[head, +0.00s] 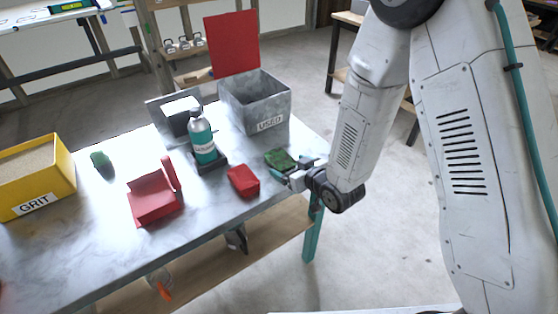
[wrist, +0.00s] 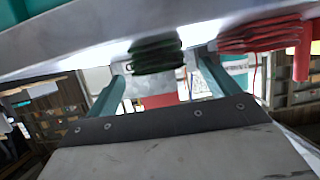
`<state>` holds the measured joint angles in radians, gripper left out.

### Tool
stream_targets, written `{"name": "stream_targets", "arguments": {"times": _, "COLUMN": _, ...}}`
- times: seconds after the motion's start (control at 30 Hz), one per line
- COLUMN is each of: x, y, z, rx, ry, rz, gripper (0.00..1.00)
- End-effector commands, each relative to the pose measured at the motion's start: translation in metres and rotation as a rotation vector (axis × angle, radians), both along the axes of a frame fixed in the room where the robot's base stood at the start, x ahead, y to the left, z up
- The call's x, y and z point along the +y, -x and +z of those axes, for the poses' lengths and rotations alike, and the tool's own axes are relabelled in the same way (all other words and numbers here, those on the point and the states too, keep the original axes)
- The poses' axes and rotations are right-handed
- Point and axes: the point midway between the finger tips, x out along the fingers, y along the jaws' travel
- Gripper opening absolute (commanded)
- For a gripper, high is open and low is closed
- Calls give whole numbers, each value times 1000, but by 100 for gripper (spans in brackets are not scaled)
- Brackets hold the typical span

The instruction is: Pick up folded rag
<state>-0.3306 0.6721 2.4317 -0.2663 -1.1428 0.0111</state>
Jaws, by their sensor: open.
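A dark green folded rag (head: 279,158) lies on the table near its right edge. A red folded rag (head: 243,181) lies to its left. My gripper (head: 291,171) is at the right table edge, low and close to the green rag. In the wrist view, my gripper's two teal fingers (wrist: 160,68) are apart. The green rag (wrist: 157,53) shows in the gap between their tips, and the red rag (wrist: 258,36) is off to the right. No rag is visibly held; I cannot tell whether a finger touches the green one.
A grey bin marked USED (head: 271,108) with a raised red lid (head: 232,44) stands behind. A teal bottle (head: 201,138) stands in a dark holder. A red stand (head: 153,199), a green lump (head: 100,160) and a yellow GRIT box (head: 59,184) are further left.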

Motion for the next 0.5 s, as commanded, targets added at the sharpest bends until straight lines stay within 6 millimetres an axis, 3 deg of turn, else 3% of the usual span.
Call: {"name": "stream_targets", "arguments": {"times": 0.5, "x": 34, "y": -48, "z": -19, "rx": 1, "ry": 1, "rz": 0, "gripper": 87}}
